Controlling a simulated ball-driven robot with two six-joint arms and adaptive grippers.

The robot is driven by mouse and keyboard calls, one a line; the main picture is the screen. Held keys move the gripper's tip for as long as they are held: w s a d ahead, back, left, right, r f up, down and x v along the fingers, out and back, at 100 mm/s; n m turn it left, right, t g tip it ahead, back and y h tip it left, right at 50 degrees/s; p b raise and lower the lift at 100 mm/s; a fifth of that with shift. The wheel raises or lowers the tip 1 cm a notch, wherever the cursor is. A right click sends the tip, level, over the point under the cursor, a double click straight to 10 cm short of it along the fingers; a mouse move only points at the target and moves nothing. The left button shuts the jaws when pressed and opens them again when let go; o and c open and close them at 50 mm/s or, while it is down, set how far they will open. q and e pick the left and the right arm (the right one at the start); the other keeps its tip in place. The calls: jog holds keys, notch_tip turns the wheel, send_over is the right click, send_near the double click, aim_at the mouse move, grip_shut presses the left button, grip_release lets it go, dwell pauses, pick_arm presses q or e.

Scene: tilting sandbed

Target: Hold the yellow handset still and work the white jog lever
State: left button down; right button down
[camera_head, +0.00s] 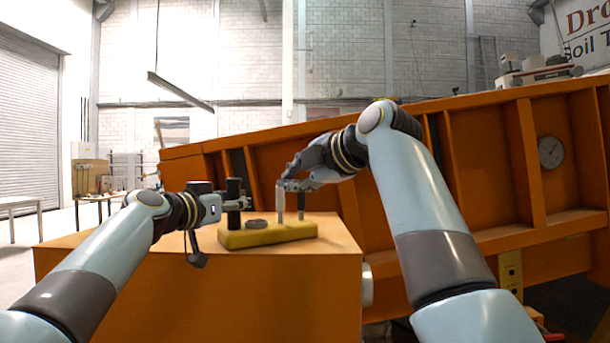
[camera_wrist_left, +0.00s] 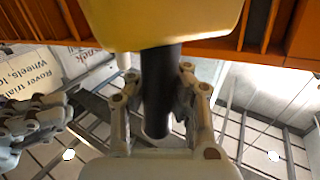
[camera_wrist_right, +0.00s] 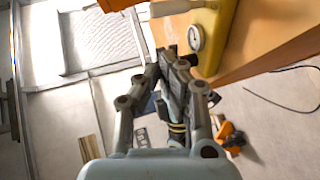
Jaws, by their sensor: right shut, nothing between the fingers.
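The yellow handset (camera_head: 268,235) lies on top of an orange box. A black upright grip (camera_head: 234,188) rises from its left end, a round dial (camera_head: 256,223) sits beside it, and the white jog lever (camera_head: 280,205) stands towards the right. My left gripper (camera_head: 240,204) is around the black grip, with a finger on each side in the left wrist view (camera_wrist_left: 158,80). My right gripper (camera_head: 287,184) is at the lever's top in the head view. In the right wrist view its fingers (camera_wrist_right: 172,58) are together and empty, apart from the lever (camera_wrist_right: 172,8); the dial (camera_wrist_right: 195,38) shows too.
The orange box (camera_head: 200,290) has bare top around the handset. A dark post (camera_head: 301,205) stands just right of the lever. The tilted orange sandbed (camera_head: 480,160) rises close behind and to the right, with a gauge (camera_head: 550,152) on it.

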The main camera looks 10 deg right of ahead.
jog(key=v, duration=0.3)
jog(key=shift+s+d+f, duration=0.15)
jog(key=shift+s+d, duration=0.05)
jog(key=shift+s, duration=0.1)
pick_arm(q)
jog(key=c, duration=2)
grip_release()
jog(key=o, duration=0.7)
